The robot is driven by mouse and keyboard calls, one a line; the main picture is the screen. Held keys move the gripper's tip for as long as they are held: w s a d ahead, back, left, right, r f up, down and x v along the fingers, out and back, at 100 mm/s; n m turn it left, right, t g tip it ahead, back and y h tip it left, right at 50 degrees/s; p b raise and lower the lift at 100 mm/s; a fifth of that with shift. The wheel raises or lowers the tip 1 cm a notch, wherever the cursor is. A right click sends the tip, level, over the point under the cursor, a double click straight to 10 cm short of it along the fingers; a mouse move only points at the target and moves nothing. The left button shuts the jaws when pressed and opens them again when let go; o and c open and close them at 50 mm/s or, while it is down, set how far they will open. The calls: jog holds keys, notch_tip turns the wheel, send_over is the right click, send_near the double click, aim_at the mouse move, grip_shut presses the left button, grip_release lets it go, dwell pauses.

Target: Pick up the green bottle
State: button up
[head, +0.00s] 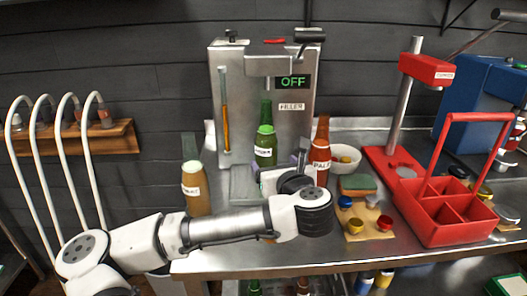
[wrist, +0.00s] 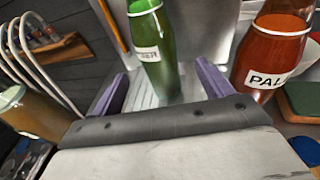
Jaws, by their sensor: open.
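The green bottle (head: 265,143) stands upright in front of the grey filler machine, with a white label on its body. In the wrist view the green bottle (wrist: 154,52) is ahead of my gripper, centred between the two purple fingers. My gripper (wrist: 164,92) is open and empty, one finger to each side of the bottle's line. In the head view my gripper (head: 284,166) is mostly hidden behind my own wrist, close in front of the bottle. The bottle's base is partly hidden in the head view.
A red-brown bottle (head: 319,152) stands close on the right and an amber bottle (head: 195,188) on the left. The filler (head: 215,100) rises behind. A white bowl (head: 346,157), a wooden block with coloured caps (head: 368,223) and a red carrier (head: 452,228) occupy the right side.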

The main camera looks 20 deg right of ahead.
aim_at(270, 158)
jog(key=x, duration=0.5)
jog(key=p+x, duration=0.1)
jog(key=x, duration=0.1)
jog(key=p+x, duration=0.1)
jog(key=shift+w+a+r, duration=0.15)
jog(key=shift+w+r, duration=0.2)
jog(key=shift+w+f, duration=0.2)
jog(key=shift+w, duration=0.25)
jog(key=shift+r, duration=0.1)
jog(key=c, duration=1.5)
